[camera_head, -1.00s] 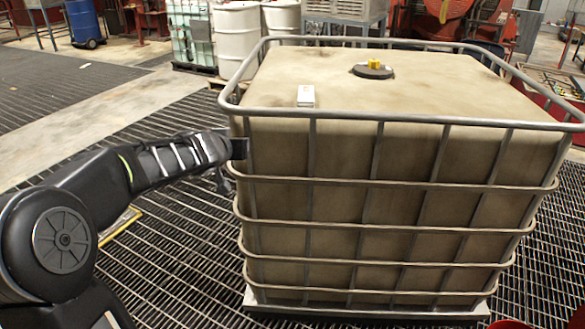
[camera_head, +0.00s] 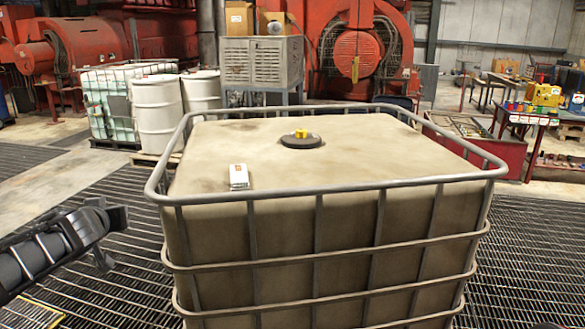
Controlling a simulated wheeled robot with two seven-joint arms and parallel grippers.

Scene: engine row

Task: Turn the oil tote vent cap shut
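The oil tote (camera_head: 300,240) is a large beige tank inside a grey tubular cage. On its top, towards the back middle, sits a round black lid (camera_head: 301,142). A small yellow vent cap (camera_head: 301,133) stands on that lid; its exact turn is too small to read. My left gripper (camera_head: 113,240) is at the left, outside the tote's cage and well away from the cap. Its two fingers look spread apart with nothing between them.
A small white box (camera_head: 239,176) lies on the tote's top near the front left. The cage's top rail (camera_head: 330,192) rims the tote. White drums (camera_head: 157,115) and another caged tote (camera_head: 112,103) stand behind left. A red workbench (camera_head: 480,150) stands right. Grating floor lies open at both sides.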

